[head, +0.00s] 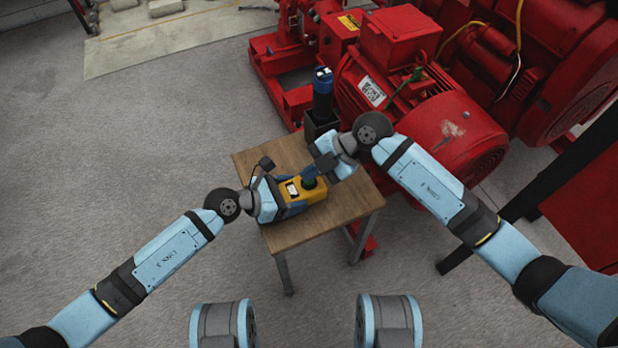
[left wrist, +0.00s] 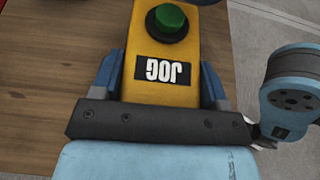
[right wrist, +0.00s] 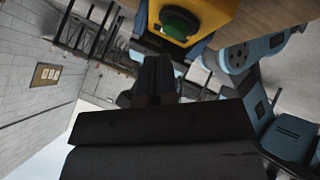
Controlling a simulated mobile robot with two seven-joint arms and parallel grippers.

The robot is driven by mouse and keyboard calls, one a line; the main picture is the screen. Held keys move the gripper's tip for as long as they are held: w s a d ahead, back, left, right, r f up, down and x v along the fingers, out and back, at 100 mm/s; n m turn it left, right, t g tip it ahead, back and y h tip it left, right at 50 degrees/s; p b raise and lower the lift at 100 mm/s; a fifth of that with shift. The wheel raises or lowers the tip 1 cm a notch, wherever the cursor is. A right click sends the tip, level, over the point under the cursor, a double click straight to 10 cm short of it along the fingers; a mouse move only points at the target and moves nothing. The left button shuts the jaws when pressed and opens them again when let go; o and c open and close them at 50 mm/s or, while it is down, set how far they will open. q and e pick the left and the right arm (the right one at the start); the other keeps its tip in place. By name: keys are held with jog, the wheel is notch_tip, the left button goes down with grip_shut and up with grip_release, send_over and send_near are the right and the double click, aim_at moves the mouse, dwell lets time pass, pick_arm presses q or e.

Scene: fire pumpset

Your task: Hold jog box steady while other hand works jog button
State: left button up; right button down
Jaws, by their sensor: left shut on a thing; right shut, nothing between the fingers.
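The left wrist view shows the label and the green button (left wrist: 167,20) clearly. My right gripper (head: 317,175) is shut and empty, close to the button. In the right wrist view its fingertips (right wrist: 155,65) point towards the box and button (right wrist: 180,23); contact cannot be told.
A blue and black tool (head: 323,90) stands in a black holder (head: 316,125) at the table's back edge. A large red motor and pumpset (head: 410,110) stands just behind and to the right. Open floor lies left of the table.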

aim_at(310, 182)
jog(key=shift+f, duration=0.2)
dwell(0.6)
jog(key=shift+f, duration=0.25)
jog(key=shift+f, duration=0.55)
dwell(1.7)
jog(key=shift+r, duration=0.15)
dwell(2.6)
jog(key=shift+r, duration=0.8)
jog(key=shift+r, duration=2.55)
